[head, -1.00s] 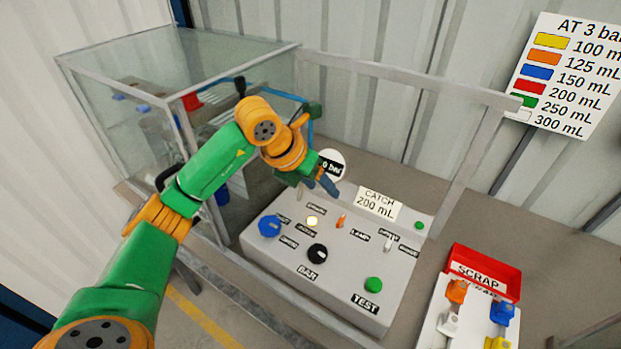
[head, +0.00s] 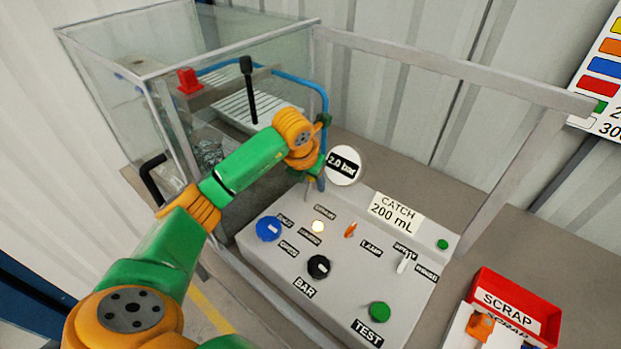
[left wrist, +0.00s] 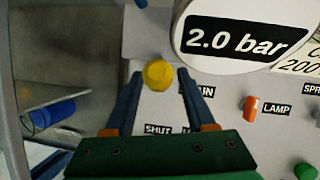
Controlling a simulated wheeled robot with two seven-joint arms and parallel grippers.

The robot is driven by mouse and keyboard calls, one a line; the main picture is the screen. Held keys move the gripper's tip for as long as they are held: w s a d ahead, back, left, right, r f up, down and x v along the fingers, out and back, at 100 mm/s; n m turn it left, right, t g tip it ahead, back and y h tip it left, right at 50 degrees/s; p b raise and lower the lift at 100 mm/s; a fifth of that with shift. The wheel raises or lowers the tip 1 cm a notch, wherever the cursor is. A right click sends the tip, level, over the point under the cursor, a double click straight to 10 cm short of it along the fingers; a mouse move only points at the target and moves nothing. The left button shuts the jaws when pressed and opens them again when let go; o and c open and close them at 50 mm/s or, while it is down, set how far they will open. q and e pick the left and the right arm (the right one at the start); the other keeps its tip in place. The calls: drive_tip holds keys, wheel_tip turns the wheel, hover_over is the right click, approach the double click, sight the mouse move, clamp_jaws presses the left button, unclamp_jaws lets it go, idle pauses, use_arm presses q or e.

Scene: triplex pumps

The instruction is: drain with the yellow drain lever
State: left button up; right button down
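The yellow drain lever (left wrist: 158,74) shows in the left wrist view as a rounded yellow end beside the partly covered DRAIN label. A SHUT label lies below it. My left gripper (left wrist: 160,82) is open, with one blue-grey finger on each side of the lever and gaps visible. In the head view my left gripper (head: 314,184) points down at the back left of the grey control panel (head: 345,285), and hides the lever. The gauge (head: 343,166) just right of the gripper reads 2.0 bar. My right gripper is not in view.
The panel carries a blue knob (head: 269,229), a black BAR knob (head: 318,267), an orange LAMP switch (head: 351,230) and a green TEST button (head: 380,312). A glass tank (head: 110,75) stands behind left. A red SCRAP bin (head: 518,302) sits at right.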

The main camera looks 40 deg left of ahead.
use_arm(q)
drive_tip(key=shift+s+r, duration=0.15)
drive_tip(key=shift+s, duration=0.1)
drive_tip(key=c, duration=0.7)
clamp_jaws()
drive_tip(key=shift+w+r, duration=0.1)
